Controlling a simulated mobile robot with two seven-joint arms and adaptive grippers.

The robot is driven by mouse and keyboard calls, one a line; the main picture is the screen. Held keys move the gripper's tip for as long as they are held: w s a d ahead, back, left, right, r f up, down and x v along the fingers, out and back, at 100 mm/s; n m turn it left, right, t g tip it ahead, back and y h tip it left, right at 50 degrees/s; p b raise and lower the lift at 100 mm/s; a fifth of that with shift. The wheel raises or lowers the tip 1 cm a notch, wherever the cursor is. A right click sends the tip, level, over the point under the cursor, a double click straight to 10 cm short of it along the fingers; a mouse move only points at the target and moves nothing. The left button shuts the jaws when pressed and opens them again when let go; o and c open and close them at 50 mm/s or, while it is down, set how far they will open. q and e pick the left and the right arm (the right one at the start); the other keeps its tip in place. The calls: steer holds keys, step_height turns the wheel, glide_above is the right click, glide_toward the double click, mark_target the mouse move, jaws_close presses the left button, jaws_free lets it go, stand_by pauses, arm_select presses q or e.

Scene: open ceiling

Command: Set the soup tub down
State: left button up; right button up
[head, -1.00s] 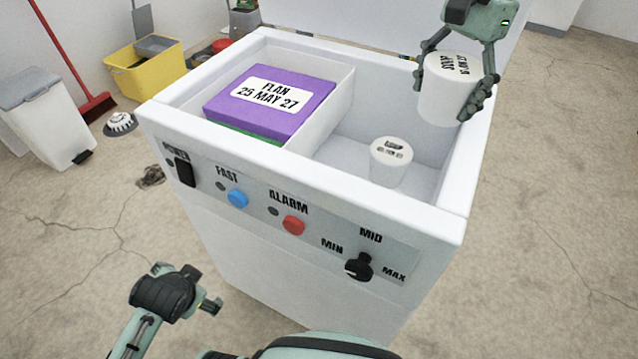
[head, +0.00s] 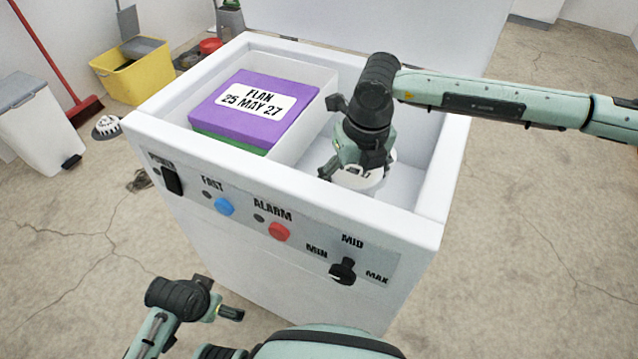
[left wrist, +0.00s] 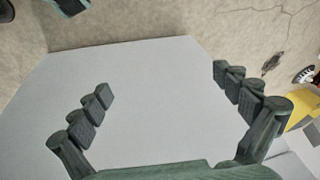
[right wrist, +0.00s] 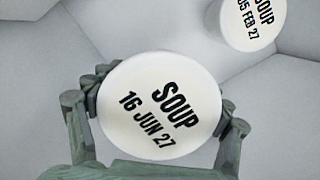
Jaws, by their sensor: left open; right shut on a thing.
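My right gripper (head: 347,172) points down into the right-hand part of the open white freezer (head: 432,205). It is shut on a white soup tub, whose lid reads SOUP 16 JUN 27 in the right wrist view (right wrist: 150,105). In the head view the tub (head: 373,184) is largely covered by the gripper. A second soup tub, SOUP 05 FEB 27 (right wrist: 252,20), stands apart at the upper right of the right wrist view and looks lower. Whether the held tub touches the floor cannot be told. My left gripper (head: 224,298) is open and empty outside the freezer's front.
A purple flan box (head: 240,118) lies in the left compartment (head: 322,85), on something green. The front panel carries a blue button (head: 224,207), a red button (head: 280,231) and a knob (head: 342,272). The raised lid (head: 420,25) stands behind.

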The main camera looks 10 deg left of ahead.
mark_target(354, 184)
arm_select(q)
steer(key=shift+f, duration=0.65)
arm_select(e)
step_height(354, 184, down, 10)
steer(key=shift+r, duration=0.1)
arm_select(q)
steer(key=shift+d+r, duration=0.1)
steer(key=shift+r, duration=0.35)
arm_select(e)
steer(key=o, duration=1.6)
arm_select(q)
steer(key=shift+s+f, duration=0.1)
steer(key=shift+s, duration=0.1)
arm_select(e)
steer(key=shift+s+r, duration=0.1)
steer(key=shift+r, duration=0.7)
steer(key=r, duration=0.3)
steer(key=s+r, duration=0.1)
steer(key=r, duration=0.5)
steer(key=shift+s+d+r, duration=0.15)
steer(key=shift+s+d, duration=0.05)
steer(key=shift+d, duration=0.15)
steer(key=shift+r, duration=0.45)
arm_select(q)
steer(key=shift+w, duration=0.2)
